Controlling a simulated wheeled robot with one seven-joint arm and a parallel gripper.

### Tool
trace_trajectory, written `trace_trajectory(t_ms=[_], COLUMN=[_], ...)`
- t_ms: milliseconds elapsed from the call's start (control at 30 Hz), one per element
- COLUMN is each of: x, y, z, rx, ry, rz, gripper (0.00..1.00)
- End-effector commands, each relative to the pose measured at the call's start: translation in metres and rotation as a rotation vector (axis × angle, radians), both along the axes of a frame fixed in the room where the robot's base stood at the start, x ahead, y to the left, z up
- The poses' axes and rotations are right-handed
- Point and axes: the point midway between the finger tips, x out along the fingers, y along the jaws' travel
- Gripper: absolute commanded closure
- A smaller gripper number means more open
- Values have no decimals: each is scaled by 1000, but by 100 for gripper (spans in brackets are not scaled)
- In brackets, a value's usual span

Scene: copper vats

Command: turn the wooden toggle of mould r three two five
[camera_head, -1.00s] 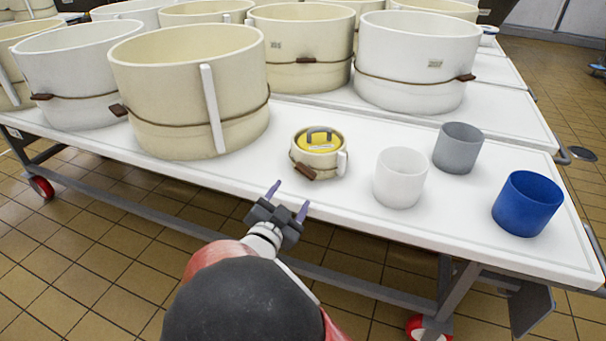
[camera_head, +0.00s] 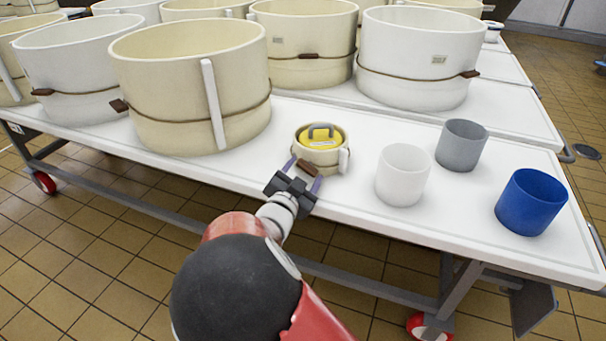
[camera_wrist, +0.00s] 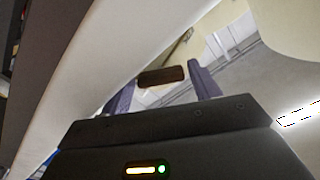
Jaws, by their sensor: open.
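The small cream mould (camera_head: 322,158) stands on the white table, with a yellow piece (camera_head: 321,136) bearing a grey handle inside it. Its brown wooden toggle (camera_head: 308,167) sits on the near side, on the cord. My gripper (camera_head: 304,173) is open, with its purple fingers reaching to either side of the toggle. In the wrist view the toggle (camera_wrist: 162,76) shows between the two fingertips (camera_wrist: 160,82); whether they touch it I cannot tell. No mould number is readable on the small mould.
A white cup (camera_head: 402,175), a grey cup (camera_head: 461,144) and a blue cup (camera_head: 530,202) stand to the right. A large cream mould (camera_head: 180,85) stands to the left, with several others behind. The table's front edge (camera_head: 400,222) lies close to my gripper.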

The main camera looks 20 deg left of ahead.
Motion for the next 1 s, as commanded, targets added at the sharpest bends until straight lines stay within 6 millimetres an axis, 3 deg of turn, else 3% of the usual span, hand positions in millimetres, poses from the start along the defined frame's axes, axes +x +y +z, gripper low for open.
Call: trace_trajectory(t_ms=[33, 267, 567, 1000], x=[0, 0, 0, 0], y=[0, 0, -1, -2], z=[0, 0, 2, 2], rx=[0, 0, -54, -341], ry=[0, 0, 6, 29], rz=[0, 0, -1, -1], gripper=[42, 70, 70, 70])
